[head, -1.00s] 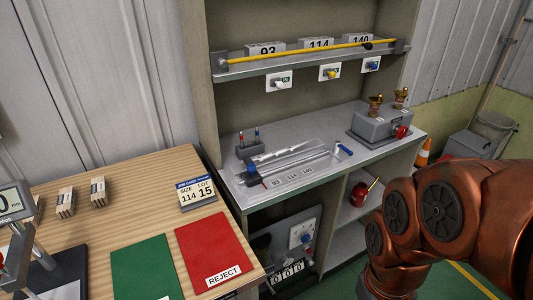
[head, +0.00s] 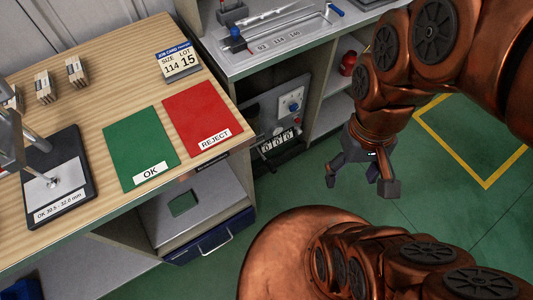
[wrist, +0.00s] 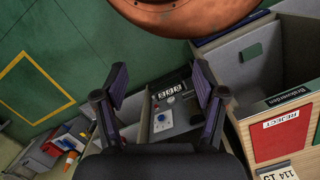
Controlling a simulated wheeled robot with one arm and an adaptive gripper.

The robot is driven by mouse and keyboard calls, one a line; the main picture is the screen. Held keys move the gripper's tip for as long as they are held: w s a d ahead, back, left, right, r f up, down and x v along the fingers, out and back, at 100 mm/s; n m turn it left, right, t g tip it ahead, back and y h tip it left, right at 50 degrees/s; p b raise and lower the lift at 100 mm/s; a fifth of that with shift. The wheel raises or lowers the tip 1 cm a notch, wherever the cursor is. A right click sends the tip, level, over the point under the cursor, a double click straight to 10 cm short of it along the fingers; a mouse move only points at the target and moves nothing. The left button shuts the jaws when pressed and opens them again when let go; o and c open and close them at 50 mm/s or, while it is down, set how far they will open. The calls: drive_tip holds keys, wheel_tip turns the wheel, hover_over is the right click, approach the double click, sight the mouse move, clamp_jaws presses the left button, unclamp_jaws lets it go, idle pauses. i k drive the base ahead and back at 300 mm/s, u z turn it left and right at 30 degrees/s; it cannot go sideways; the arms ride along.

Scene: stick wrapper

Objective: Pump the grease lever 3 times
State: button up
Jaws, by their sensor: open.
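My gripper (head: 360,184) hangs open and empty over the green floor in the head view, to the right of the bench cabinet. Its two fingers stand apart in the wrist view (wrist: 158,80), with a grey panel (wrist: 176,112) beyond them. A small red rounded object (head: 348,63) sits on the open shelf, partly behind my arm. I cannot tell whether it belongs to the grease lever; no lever shows clearly.
The wooden table (head: 110,80) holds a green OK mat (head: 140,148), a red REJECT mat (head: 203,120) and a job card (head: 180,62). A blue drawer (head: 210,238) is under the table. Green floor with a yellow line (head: 455,158) is clear on the right.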

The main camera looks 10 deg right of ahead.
sight(270, 165)
drive_tip(key=u, duration=1.3)
drive_tip(key=k, duration=0.45)
drive_tip(key=u, duration=0.2)
